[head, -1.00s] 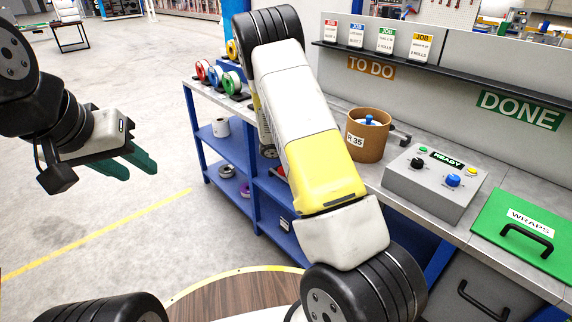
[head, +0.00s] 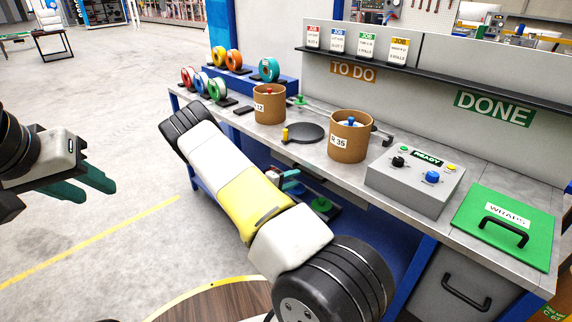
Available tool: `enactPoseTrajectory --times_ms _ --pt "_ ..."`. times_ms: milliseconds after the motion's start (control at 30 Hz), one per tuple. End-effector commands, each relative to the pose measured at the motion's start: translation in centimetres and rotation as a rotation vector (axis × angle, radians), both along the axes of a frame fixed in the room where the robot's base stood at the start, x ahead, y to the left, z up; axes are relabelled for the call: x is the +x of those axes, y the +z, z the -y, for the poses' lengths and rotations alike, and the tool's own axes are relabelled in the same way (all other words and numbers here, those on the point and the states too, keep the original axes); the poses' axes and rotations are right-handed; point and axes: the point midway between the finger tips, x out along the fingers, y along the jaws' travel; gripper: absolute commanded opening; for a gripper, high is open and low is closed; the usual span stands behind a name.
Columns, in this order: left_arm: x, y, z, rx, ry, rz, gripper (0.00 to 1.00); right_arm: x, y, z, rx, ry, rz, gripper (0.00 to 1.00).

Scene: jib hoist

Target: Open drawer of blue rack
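A grey drawer front (head: 440,287) with a black bar handle (head: 466,293) sits under the right end of the blue-framed bench (head: 411,262). It looks shut. A blue stepped rack (head: 290,80) with tape rolls stands at the bench's far left end; no drawer shows on it. My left gripper (head: 85,184) is at the left over open floor, its dark green fingers apart and empty, far from the bench. My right arm crosses the middle. Teal fingers (head: 292,181), seemingly my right gripper, show small behind it at the bench's lower shelf, seemingly parted.
On the bench stand two brown tubs (head: 348,140) (head: 268,105), a black disc (head: 304,133), a grey READY button box (head: 413,185) and a green WRAPS lid (head: 507,228). A dark shelf (head: 400,70) with job cards runs behind. The floor at left is clear.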

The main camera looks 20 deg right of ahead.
Motion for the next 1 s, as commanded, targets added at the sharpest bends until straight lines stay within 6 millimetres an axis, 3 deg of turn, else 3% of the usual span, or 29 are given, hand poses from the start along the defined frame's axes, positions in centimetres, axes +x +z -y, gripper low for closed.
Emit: enactPoseTrajectory --times_ms 500,867,1000 --pt "0.0 0.0 0.0 0.000 0.000 0.000 0.36 2.6 -1.4 6.4 -0.002 0.000 0.000 0.35" --pt "0.0 0.0 0.0 0.000 0.000 0.000 0.36 2.9 -1.5 6.9 -0.002 0.001 -0.001 0.35" --pt "0.0 0.0 0.0 0.000 0.000 0.000 0.36 2.9 -1.5 6.9 -0.002 0.001 -0.001 0.09"
